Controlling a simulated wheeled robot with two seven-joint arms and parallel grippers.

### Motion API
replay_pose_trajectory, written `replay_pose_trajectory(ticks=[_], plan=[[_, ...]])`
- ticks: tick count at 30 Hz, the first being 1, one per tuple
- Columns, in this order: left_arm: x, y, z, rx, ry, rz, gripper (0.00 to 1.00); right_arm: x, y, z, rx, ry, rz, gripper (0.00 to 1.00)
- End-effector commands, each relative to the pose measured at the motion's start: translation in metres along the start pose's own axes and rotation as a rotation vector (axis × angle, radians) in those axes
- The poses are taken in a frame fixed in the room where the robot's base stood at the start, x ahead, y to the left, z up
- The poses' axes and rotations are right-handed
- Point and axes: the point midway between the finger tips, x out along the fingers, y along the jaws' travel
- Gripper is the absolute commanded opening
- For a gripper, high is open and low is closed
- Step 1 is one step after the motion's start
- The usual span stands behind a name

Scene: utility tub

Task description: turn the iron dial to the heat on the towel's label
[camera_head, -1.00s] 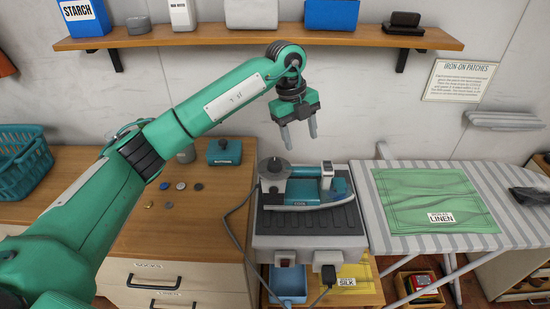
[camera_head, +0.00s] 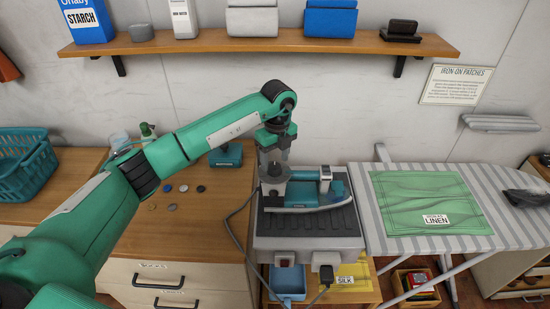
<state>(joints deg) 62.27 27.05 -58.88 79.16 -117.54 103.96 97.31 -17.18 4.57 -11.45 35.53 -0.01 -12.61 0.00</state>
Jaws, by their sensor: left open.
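The teal iron (camera_head: 310,190) lies on a grey ribbed stand, its round dial (camera_head: 273,176) at the left end. My left gripper (camera_head: 272,166) points down over the dial with its open fingers around or just in front of it; whether they touch it I cannot tell. The dial's markings are too small to read. A green towel (camera_head: 425,195) lies flat on the striped ironing board, and its white label (camera_head: 437,220) reads LINEN. A yellow cloth (camera_head: 358,271) with a SILK label lies below, beside the stand. My right gripper is not in view.
The stand (camera_head: 310,243) has switches on its front, and a cord runs off its left side. A wooden shelf (camera_head: 260,41) with boxes spans the wall above. Several small discs (camera_head: 172,207) lie on the left counter. The ironing board (camera_head: 520,232) is at the right.

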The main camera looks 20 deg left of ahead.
Motion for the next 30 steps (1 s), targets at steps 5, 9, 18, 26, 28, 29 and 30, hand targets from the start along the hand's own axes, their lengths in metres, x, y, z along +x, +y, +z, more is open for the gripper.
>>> replay_pose_trajectory(ticks=[5, 9, 18, 26, 28, 29, 30], plan=[[0.016, 0.0, 0.0, 0.001, 0.0, 0.0, 0.57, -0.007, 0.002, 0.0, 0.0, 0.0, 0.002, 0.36], [0.02, 0.0, 0.0, 0.001, 0.0, 0.0, 0.57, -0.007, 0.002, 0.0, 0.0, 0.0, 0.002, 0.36], [0.021, 0.0, 0.0, 0.001, 0.0, -0.001, 0.39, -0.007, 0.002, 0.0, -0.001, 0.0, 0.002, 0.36], [0.021, 0.0, 0.0, 0.003, 0.0, -0.001, 0.12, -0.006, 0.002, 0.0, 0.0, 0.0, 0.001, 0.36], [0.021, 0.0, 0.0, 0.008, -0.001, -0.001, 0.12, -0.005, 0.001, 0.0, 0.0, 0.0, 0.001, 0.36], [0.021, 0.0, 0.0, 0.012, -0.001, -0.001, 0.12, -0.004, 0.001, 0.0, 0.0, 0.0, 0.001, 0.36], [0.021, 0.0, 0.0, 0.019, -0.002, -0.001, 0.12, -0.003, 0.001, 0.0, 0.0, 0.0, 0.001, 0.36]])
